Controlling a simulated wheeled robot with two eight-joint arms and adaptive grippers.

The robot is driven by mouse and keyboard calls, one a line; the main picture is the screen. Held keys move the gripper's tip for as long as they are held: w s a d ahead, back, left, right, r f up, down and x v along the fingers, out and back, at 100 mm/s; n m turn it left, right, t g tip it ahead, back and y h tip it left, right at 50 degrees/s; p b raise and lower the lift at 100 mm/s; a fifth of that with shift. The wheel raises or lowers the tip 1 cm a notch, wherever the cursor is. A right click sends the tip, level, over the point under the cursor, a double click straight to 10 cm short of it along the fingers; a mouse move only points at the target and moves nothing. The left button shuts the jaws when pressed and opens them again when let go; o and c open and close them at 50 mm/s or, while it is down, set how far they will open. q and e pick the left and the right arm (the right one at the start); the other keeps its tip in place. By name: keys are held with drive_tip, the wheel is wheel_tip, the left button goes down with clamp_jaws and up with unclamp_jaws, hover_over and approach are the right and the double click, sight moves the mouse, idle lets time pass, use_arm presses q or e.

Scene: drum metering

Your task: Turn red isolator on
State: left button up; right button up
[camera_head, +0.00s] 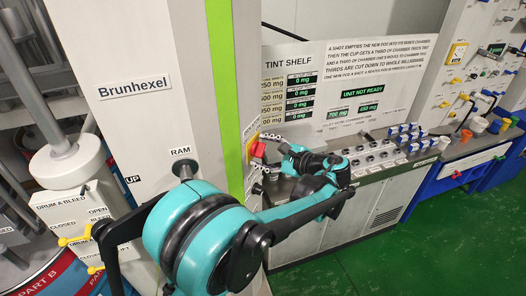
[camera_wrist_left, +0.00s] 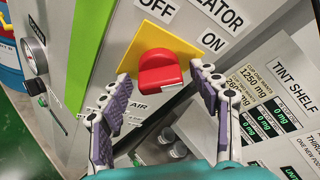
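The red isolator (camera_wrist_left: 160,75) is a red rotary knob on a yellow plate (camera_wrist_left: 182,45), with an OFF label above it and an ON label to its upper right in the left wrist view. I cannot tell for sure which label it points to. My left gripper (camera_wrist_left: 158,92) is open, with one purple-padded finger on each side of the knob. A gap shows between pads and knob. In the head view the red isolator (camera_head: 259,150) is small on the column's side face, with my left gripper (camera_head: 266,152) right at it. My right gripper is not in view.
A grey panel with a green stripe (camera_head: 224,90) stands left of the isolator. A bench with several small cups (camera_head: 375,156) and the tint shelf board (camera_head: 345,85), reading UNIT NOT READY, are to the right. Green floor (camera_head: 385,255) is clear at the lower right.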

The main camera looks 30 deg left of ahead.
use_arm(q)
drive_tip(key=v, duration=1.2)
drive_tip(key=s+a+f+n+h+b, duration=0.1)
drive_tip(key=s+f+h+b, duration=0.1)
drive_tip(key=s+f+b, duration=0.3)
drive_tip(key=s+a+f+n+t+h+b, duration=0.1)
drive_tip(key=f+h+b, duration=0.15)
drive_tip(key=f, duration=0.45)
drive_tip(key=s+a+f+n+h+b, duration=0.1)
drive_tip(key=s+f+h+b, duration=0.2)
drive_tip(key=f, duration=0.4)
drive_tip(key=s+d+f+n+t+h+b, duration=0.1)
drive_tip(key=s+d+f+n+h+b, duration=0.2)
drive_tip(key=f, duration=0.4)
drive_tip(key=s+d+f+n+t+h+b, duration=0.2)
drive_tip(key=s+d+f+n+h+b, duration=0.2)
drive_tip(key=f, duration=0.4)
drive_tip(key=shift+d+n+b, duration=0.3)
drive_tip(key=shift+n+b, duration=0.2)
drive_tip(key=shift+b, duration=0.75)
